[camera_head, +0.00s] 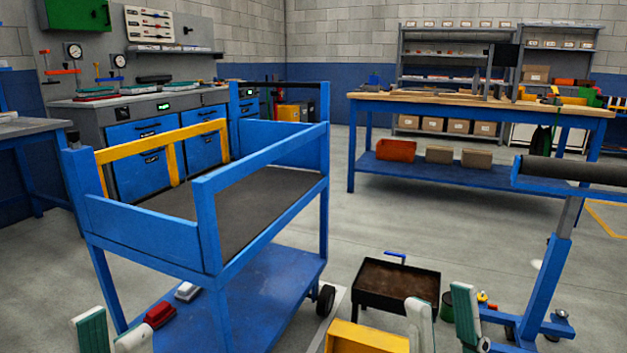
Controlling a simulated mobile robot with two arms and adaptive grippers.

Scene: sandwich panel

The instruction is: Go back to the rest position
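My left gripper (111,333) shows at the bottom left edge, in front of the blue cart. Its two fingers, with green pads, stand apart with nothing visible between them. My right gripper (443,318) shows at the bottom, right of centre, in front of a dark tray. Its fingers are also apart, and no held object shows between them. The lower parts of both grippers are cut off by the picture's bottom edge.
The blue cart (152,238) with a dark top stands close at left. A dark tray (396,283), a yellow box (362,341) and a blue roller stand (548,285) are on the right. A wooden-topped workbench (470,104) stands behind. Open floor lies between.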

